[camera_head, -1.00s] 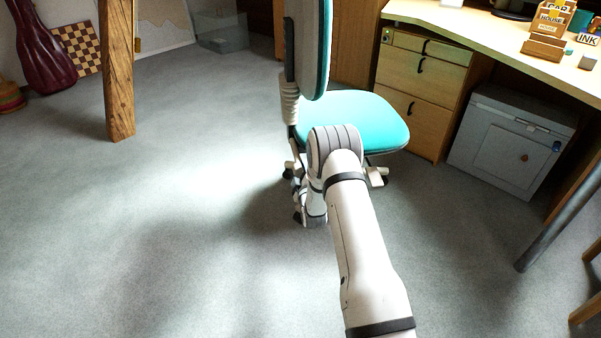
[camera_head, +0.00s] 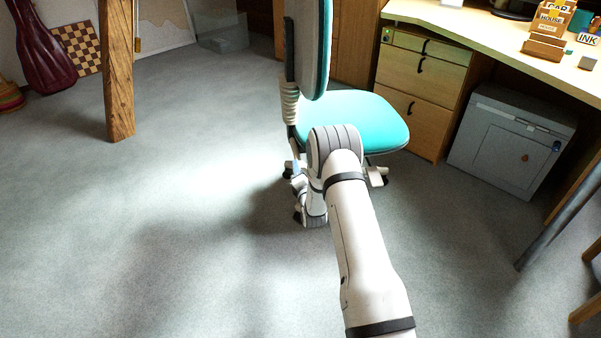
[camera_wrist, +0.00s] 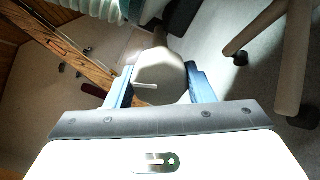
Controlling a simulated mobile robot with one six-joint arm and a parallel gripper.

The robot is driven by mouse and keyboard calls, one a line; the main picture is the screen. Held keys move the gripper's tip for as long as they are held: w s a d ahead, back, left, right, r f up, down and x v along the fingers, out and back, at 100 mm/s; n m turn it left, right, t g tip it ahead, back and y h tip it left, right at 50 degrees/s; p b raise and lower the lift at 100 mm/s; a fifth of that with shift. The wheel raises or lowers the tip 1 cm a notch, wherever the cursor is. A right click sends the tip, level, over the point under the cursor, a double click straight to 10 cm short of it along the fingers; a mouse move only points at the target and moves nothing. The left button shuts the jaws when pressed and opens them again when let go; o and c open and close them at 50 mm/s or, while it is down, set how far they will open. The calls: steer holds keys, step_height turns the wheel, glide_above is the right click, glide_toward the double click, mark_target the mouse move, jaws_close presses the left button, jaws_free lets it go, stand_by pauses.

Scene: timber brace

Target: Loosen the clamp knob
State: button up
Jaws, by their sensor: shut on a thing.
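The clamp knob (camera_wrist: 158,78) is a smooth pale grey-beige round piece with a raised white line across its face, in the middle of the wrist view. My gripper (camera_wrist: 162,74) has its two blue fingers on either side of the knob, shut on it. The swivel chair has a teal seat (camera_head: 372,122) and an upright backrest (camera_head: 309,50). A ribbed sleeve (camera_head: 290,100) runs below the backrest and a similar ribbed piece shows at the top of the wrist view (camera_wrist: 100,8). In the head view my arm hides the knob and most of my gripper.
A desk (camera_head: 470,30) with a drawer cabinet (camera_head: 415,85) and a grey box (camera_head: 505,140) stand at the right. A timber post (camera_head: 117,70) rises at the left. Carpet (camera_head: 180,210) is clear left of the chair.

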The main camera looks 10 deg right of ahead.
steer(key=n, duration=0.5)
steer(key=shift+f+n, duration=0.1)
steer(key=shift+n, duration=2.5)
steer(key=o, duration=1)
steer(key=shift+s, duration=0.1)
steer(key=s+p, duration=0.3)
steer(key=s, duration=0.4)
steer(key=shift+s+d, duration=0.15)
steer(key=shift+s, duration=0.25)
